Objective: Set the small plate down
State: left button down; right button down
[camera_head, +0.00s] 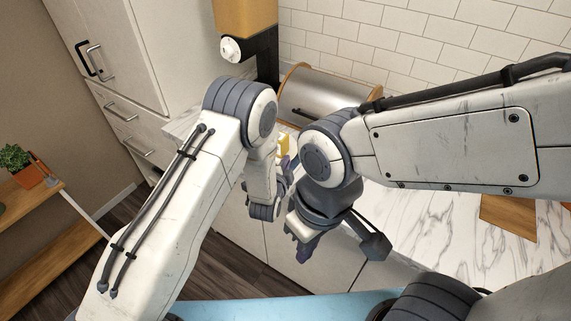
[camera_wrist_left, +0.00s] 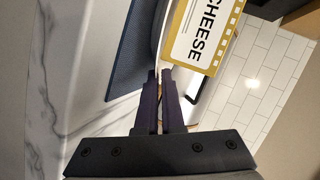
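In the left wrist view my left gripper (camera_wrist_left: 159,76) has its dark fingers nearly together on a thin pale rim. The rim appears to belong to the small plate (camera_wrist_left: 158,38), seen almost edge-on as a curved white sliver. It is beside a blue mat or board (camera_wrist_left: 128,52) on the marble counter. In the head view my left gripper (camera_head: 287,163) is by the counter edge, and the plate is hidden behind my arms. My right gripper (camera_head: 304,248) hangs low in front of the cabinet. Its finger gap is not clear.
A yellow box marked CHEESE (camera_wrist_left: 205,35) stands close to the left fingertips. A rounded metal bread bin (camera_head: 325,100) and a black appliance (camera_head: 262,60) stand at the back. A wooden board (camera_head: 508,216) lies on the right of the marble counter (camera_head: 440,230).

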pick_arm(q)
jog(key=c, duration=1.3)
grip_release()
jog(key=s+r+n+g+b, duration=0.1)
jog(key=s+r+n+g, duration=0.25)
jog(key=s, duration=0.65)
jog(key=s+r+n+g+b, duration=0.2)
jog(key=s+r+g, duration=0.25)
jog(key=s, duration=0.45)
jog(key=s+a+r+n+g+y, duration=0.1)
jog(key=s+a+r+g, duration=0.1)
jog(key=s, duration=0.4)
jog(key=s+a+r+n+g+y, duration=0.1)
jog(key=s+a+r+n, duration=0.1)
jog(key=s, duration=0.4)
jog(key=s+a+r+n+g+y, duration=0.1)
jog(key=s+a+r+n+g, duration=0.1)
jog(key=s+a+r, duration=0.2)
jog(key=shift+s+a+g, duration=0.25)
jog(key=shift+s+g, duration=0.05)
jog(key=shift+s, duration=0.7)
